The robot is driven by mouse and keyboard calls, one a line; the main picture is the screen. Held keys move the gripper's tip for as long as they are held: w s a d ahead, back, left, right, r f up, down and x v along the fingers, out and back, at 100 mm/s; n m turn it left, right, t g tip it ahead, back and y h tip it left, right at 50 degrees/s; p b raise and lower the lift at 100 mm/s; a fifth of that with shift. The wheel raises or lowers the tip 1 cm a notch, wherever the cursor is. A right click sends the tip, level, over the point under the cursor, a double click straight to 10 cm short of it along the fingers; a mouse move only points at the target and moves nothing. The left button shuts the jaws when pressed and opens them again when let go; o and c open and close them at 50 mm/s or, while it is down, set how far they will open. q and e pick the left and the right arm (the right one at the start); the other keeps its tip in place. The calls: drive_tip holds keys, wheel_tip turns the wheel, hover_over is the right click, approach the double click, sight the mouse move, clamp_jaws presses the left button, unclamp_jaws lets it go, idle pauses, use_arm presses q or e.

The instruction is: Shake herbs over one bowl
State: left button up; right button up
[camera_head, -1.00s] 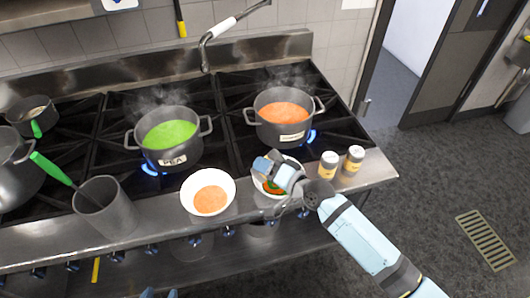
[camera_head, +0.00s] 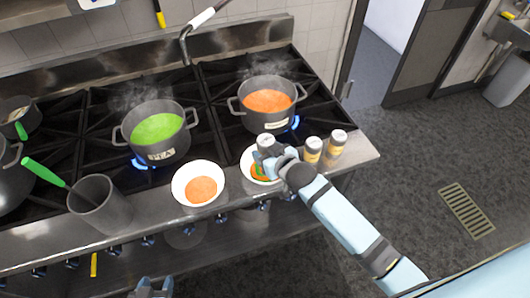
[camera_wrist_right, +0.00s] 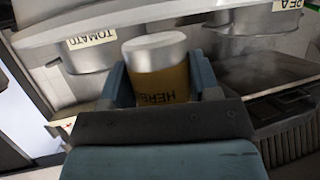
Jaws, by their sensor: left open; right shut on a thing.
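My right gripper (camera_head: 270,153) is shut on a herb shaker (camera_head: 266,141) above the right white bowl (camera_head: 247,165). This bowl shows orange and green contents and is partly hidden by the gripper. In the right wrist view the shaker (camera_wrist_right: 160,75) sits between the fingers, its silver end up in the picture and its "HERB" label reading upside down. The left white bowl (camera_head: 180,188) holds orange soup. My left gripper (camera_head: 152,288) is open at the bottom edge of the head view, mostly cut off.
Two more shakers (camera_head: 312,150) (camera_head: 337,142) stand right of the gripper on the steel ledge. Behind are a steaming pea pot (camera_head: 165,155) and an orange tomato pot (camera_head: 278,122), with burner flames beneath. A steel utensil container (camera_head: 103,208) stands at left.

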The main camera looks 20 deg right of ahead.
sight(267, 143)
drive_tip(key=shift+r, duration=2.05)
